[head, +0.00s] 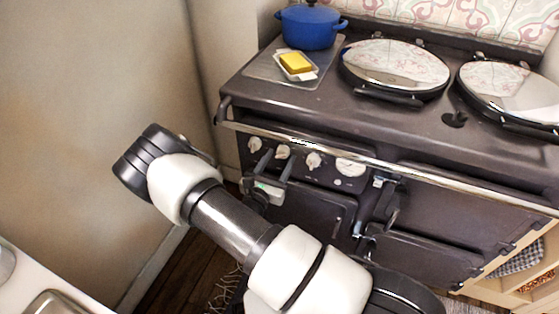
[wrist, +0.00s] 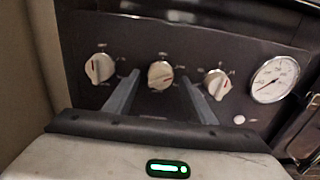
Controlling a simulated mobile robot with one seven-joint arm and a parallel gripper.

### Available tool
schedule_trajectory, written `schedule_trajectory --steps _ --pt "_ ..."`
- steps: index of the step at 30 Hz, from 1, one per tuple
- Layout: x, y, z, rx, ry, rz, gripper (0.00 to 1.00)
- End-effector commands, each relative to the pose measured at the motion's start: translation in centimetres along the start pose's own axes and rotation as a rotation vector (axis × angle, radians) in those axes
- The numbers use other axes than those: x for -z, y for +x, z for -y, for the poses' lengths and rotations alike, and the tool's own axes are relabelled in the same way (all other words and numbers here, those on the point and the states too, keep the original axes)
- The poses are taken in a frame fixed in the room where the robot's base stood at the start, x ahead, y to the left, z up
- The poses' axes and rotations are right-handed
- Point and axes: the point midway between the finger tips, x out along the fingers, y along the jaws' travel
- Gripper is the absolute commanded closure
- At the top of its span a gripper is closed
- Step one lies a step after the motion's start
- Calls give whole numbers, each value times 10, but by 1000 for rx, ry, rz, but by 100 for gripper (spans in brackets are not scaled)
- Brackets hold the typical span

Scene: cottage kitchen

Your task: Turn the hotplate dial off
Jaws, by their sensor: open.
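Three white dials sit in a row on the dark front panel of the stove: a left dial (wrist: 100,68), a middle dial (wrist: 160,74) and a right dial (wrist: 217,84). They also show small in the head view, as the left (head: 254,144), middle (head: 282,152) and right (head: 313,160) dials. I cannot read which one is for the hotplate. My gripper (wrist: 160,82) is open and empty, facing the panel. In the wrist view its two fingers point at the panel on either side of the middle dial. Contact is not visible. In the head view my gripper (head: 269,162) is before the panel.
A round white gauge (wrist: 275,78) is right of the dials. A metal rail (head: 400,166) runs along the stove's front edge above them. Two domed lids (head: 395,62), a blue pot (head: 309,27) and a yellow block (head: 296,62) are on top. A wall (head: 100,80) is at left.

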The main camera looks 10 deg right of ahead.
Motion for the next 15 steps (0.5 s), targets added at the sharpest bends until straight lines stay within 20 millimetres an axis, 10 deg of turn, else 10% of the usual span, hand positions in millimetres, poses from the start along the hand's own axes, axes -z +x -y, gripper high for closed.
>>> schedule_trajectory --steps 10,15 --pt "0 6 0 0 0 0 50" --pt "0 5 0 0 0 0 75"
